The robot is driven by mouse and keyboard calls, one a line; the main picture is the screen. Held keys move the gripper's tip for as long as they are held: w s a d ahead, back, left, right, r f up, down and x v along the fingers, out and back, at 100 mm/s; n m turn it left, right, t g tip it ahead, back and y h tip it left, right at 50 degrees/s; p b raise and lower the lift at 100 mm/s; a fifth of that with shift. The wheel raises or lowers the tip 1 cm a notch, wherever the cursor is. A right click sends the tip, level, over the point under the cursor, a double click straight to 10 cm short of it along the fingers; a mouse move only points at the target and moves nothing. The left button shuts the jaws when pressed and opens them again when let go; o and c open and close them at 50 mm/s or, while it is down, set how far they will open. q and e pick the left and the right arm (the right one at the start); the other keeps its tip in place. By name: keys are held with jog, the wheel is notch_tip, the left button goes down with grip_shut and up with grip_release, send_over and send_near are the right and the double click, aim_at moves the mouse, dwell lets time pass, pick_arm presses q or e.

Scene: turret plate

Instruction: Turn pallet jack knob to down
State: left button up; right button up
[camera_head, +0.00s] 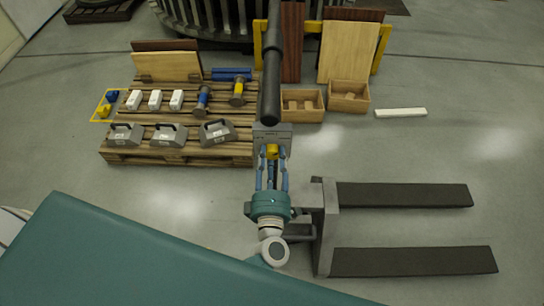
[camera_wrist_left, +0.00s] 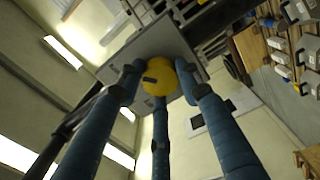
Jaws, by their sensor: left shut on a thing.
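The pallet jack stands in the middle of the head view. Its black handle (camera_head: 270,85) points away from me, and its two dark forks (camera_head: 400,195) extend to the right. The yellow knob (camera_head: 272,150) sits on a grey plate (camera_head: 283,133) at the handle's base. My left gripper (camera_head: 271,162), with blue fingers, is shut on the knob. In the left wrist view, three fingers (camera_wrist_left: 158,88) surround the yellow knob (camera_wrist_left: 172,78), which has a small dark mark on its face, in front of the grey plate (camera_wrist_left: 150,50). My right gripper is not in view.
A wooden pallet (camera_head: 178,158) to the left bears grey cases, white boxes and blue and yellow cylinders. Two wooden crates (camera_head: 350,100) and leaning boards stand behind. A white bar (camera_head: 401,113) lies on the floor. Floor at the right is open.

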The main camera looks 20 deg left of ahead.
pick_arm(q)
jog(key=shift+f, duration=0.15)
jog(key=o, duration=1.1)
jog(key=shift+o, duration=0.2)
jog(key=v, duration=1.2)
jog(key=shift+a, duration=0.1)
